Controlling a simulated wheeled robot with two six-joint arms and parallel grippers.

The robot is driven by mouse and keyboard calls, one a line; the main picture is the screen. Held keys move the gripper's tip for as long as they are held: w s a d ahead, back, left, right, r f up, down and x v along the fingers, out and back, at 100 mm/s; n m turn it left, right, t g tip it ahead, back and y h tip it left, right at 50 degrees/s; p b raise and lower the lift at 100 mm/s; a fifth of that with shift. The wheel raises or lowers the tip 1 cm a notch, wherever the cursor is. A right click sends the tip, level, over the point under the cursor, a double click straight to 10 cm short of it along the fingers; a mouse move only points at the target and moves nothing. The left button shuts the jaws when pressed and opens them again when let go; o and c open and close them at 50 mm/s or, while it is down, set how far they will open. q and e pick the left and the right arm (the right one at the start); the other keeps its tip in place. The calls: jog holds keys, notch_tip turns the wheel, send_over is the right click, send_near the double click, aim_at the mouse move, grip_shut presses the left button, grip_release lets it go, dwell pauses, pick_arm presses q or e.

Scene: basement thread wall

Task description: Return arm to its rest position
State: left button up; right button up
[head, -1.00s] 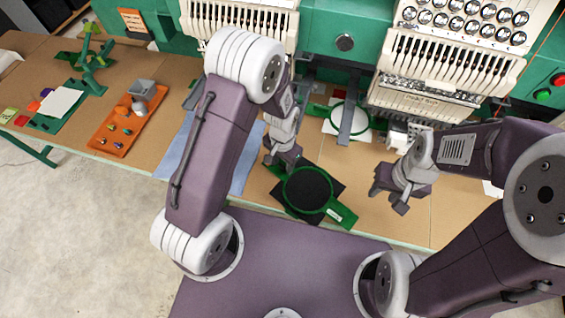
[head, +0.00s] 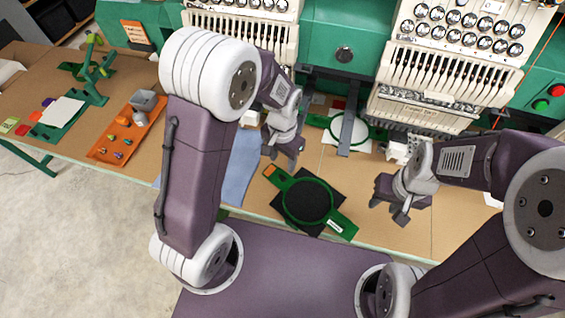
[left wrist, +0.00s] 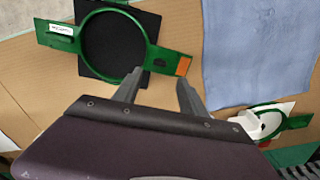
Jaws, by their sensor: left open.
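My left gripper (head: 284,158) is above the table, up and to the left of a green hoop frame (head: 283,177). In the left wrist view its two fingers (left wrist: 158,86) are apart with nothing between them. The hoop lies flat on the table with black cloth (head: 307,201) in its ring; it also shows in the left wrist view (left wrist: 142,53), beyond the fingertips. My right gripper (head: 388,205) hangs over the table to the right of the hoop, apart from it. Its fingers look spread, with nothing seen in them.
A blue cloth (head: 238,165) lies left of the hoop. An orange tray (head: 103,152) with small parts and a green stand (head: 92,92) are further left. The embroidery machine (head: 345,45) fills the back, with a second hoop (head: 349,124) under it. Bare table shows between tray and cloth.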

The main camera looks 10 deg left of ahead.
dwell(0.3)
pick_arm(q)
jog(key=s+a+r+n+t, duration=0.1)
jog(key=s+a+r+n, duration=0.2)
jog(key=s+a+n, duration=0.2)
jog(key=s+a, duration=0.2)
jog(key=s, duration=0.2)
jog(key=shift+r, duration=0.4)
jog(key=shift+w, duration=0.1)
dwell(1.0)
